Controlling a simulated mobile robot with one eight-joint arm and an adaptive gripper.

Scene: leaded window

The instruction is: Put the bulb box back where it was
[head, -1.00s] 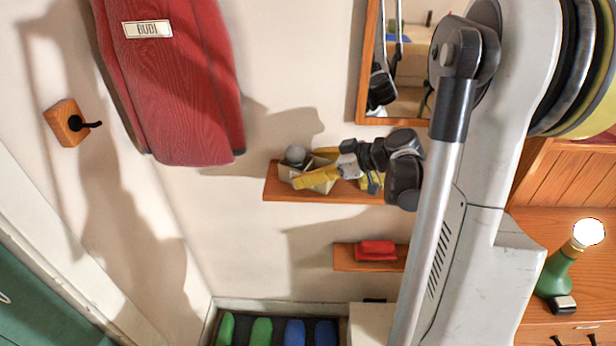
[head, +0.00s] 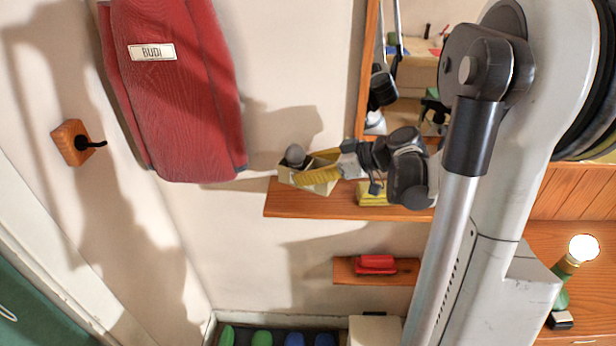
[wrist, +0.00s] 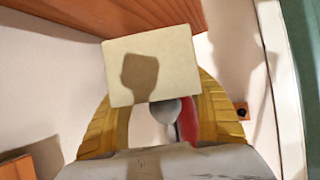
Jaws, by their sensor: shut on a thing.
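The bulb box (head: 318,186) is a small cream box with a round grey bulb (head: 294,154) showing at its upper left. My gripper (head: 316,174), with yellow ribbed fingers, is shut on it. The box is at the left part of the upper wooden shelf (head: 292,206); I cannot tell whether it touches the shelf. In the wrist view one cream face of the box (wrist: 178,60) shows between the two yellow fingers (wrist: 152,118), with the grey bulb (wrist: 165,109) below it and the shelf's wood (wrist: 130,14) behind its top edge.
A yellow item (head: 374,196) lies on the same shelf, right of the box. A red jacket (head: 185,100) labelled BUDI hangs to the upper left, near a wall hook (head: 76,143). A mirror (head: 366,60) is above the shelf. A lower shelf (head: 350,272) holds a red object (head: 376,264).

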